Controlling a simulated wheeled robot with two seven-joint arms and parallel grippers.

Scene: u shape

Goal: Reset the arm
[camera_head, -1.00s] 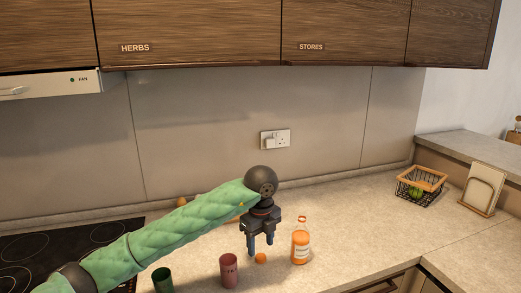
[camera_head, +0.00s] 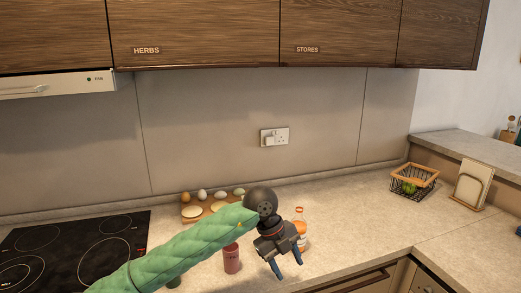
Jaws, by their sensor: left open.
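My left arm, in a green quilted sleeve, comes in from the lower left. Its black gripper (camera_head: 286,269) points down over the front of the counter, with its two blue-tipped fingers apart and nothing between them. An orange bottle (camera_head: 301,236) stands just behind and to the right of the gripper, partly hidden by it. A dark red cup (camera_head: 231,260) stands to the left of the gripper. My right gripper is not in view.
A board (camera_head: 188,217) with eggs and other round items lies by the back wall. A black hob (camera_head: 70,255) is at left. A wire basket (camera_head: 411,184) and a rack with a board (camera_head: 472,186) stand at right. The counter between bottle and basket is clear.

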